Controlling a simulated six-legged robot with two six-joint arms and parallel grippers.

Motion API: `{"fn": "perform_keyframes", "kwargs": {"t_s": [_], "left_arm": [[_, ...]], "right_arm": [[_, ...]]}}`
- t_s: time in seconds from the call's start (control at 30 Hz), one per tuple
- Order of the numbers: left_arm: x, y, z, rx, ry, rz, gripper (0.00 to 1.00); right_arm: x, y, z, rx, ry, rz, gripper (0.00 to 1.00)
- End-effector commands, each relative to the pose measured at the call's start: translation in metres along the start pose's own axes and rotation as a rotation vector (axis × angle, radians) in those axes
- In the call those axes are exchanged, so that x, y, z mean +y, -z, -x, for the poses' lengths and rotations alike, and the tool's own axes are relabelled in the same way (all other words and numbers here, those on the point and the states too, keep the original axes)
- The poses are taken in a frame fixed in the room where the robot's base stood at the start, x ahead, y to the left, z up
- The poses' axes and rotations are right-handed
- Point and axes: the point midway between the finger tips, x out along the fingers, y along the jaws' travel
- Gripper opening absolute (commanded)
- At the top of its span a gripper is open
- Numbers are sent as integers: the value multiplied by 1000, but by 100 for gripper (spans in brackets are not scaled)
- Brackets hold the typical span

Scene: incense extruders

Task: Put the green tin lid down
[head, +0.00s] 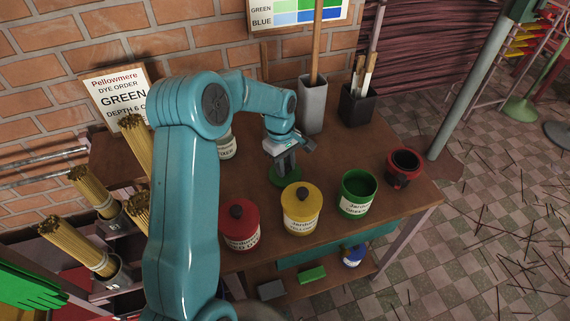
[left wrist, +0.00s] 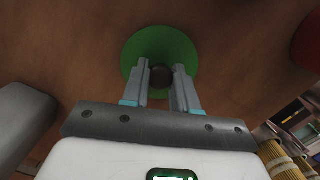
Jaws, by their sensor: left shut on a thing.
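The green lid (head: 285,177) is a round green disc with a dark knob, at or just above the wooden table behind the yellow tin; I cannot tell whether it touches. My left gripper (head: 284,163) points down and is shut on the lid's knob. In the left wrist view, the fingers (left wrist: 171,78) close on the knob, with the green lid (left wrist: 150,45) around it. The green tin (head: 357,193) stands open at the table's front right, showing dark green inside. My right gripper is not in view.
The yellow tin (head: 300,208) and red tin (head: 239,225) stand lidded along the front edge. A small red-rimmed dark pot (head: 404,168) is at the right. A tall grey container (head: 313,105) and a dark brush holder (head: 358,104) stand behind. Bare wood (head: 331,153) lies right of the lid.

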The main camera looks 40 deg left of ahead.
Motion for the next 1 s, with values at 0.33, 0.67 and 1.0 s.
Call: {"fn": "perform_keyframes", "kwargs": {"t_s": [0.33, 0.67, 1.0], "left_arm": [[0, 0, -3, 0, 0, 0, 54], [0, 0, 6, 1, -1, 0, 54], [1, 0, 80, 2, -4, -1, 54]], "right_arm": [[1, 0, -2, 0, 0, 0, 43], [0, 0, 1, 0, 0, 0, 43], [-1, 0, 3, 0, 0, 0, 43]]}}
